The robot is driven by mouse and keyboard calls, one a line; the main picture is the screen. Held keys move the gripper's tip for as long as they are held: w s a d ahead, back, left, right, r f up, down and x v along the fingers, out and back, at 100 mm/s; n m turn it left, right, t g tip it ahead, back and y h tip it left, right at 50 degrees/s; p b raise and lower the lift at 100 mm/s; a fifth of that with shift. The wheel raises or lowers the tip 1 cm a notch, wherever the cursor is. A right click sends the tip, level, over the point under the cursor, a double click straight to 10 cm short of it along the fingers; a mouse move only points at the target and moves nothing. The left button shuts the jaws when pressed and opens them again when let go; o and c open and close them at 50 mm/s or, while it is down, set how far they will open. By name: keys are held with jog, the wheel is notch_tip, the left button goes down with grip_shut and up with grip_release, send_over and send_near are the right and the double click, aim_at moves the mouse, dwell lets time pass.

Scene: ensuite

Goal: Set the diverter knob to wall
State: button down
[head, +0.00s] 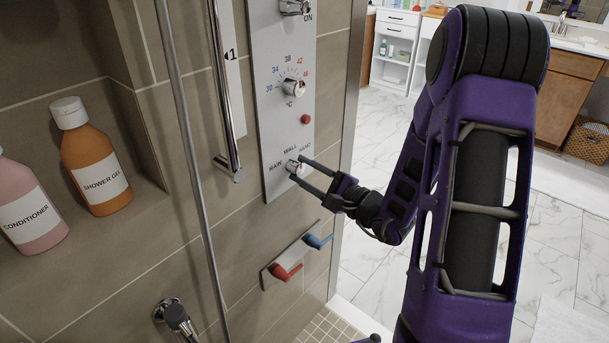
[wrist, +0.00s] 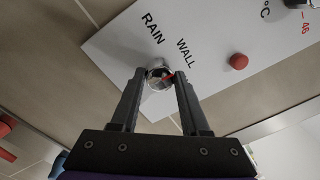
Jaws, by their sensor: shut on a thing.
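The diverter knob (head: 293,167) is a small chrome knob at the bottom of the grey shower panel (head: 281,110). The labels RAIN, WALL and HAND are set around it in the head view. My gripper (head: 298,170) is shut on the knob, one finger on each side. In the wrist view the knob (wrist: 158,73) sits between the fingertips of my gripper (wrist: 159,76). RAIN and WALL are readable; HAND is hidden there. The exact setting is hard to tell.
Above the knob are a red button (head: 305,119) and the temperature dial (head: 293,88). A vertical chrome rail (head: 224,90) stands left of the panel. Red and blue levers (head: 286,272) are below. Shower gel (head: 95,160) and conditioner (head: 28,205) stand in a niche at left.

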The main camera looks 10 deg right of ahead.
jog(key=shift+n, duration=0.3)
dwell(0.4)
jog(key=shift+c, duration=1.9)
grip_release()
jog(key=shift+d, duration=0.1)
jog(key=v, duration=1.7)
jog(key=shift+s, duration=0.2)
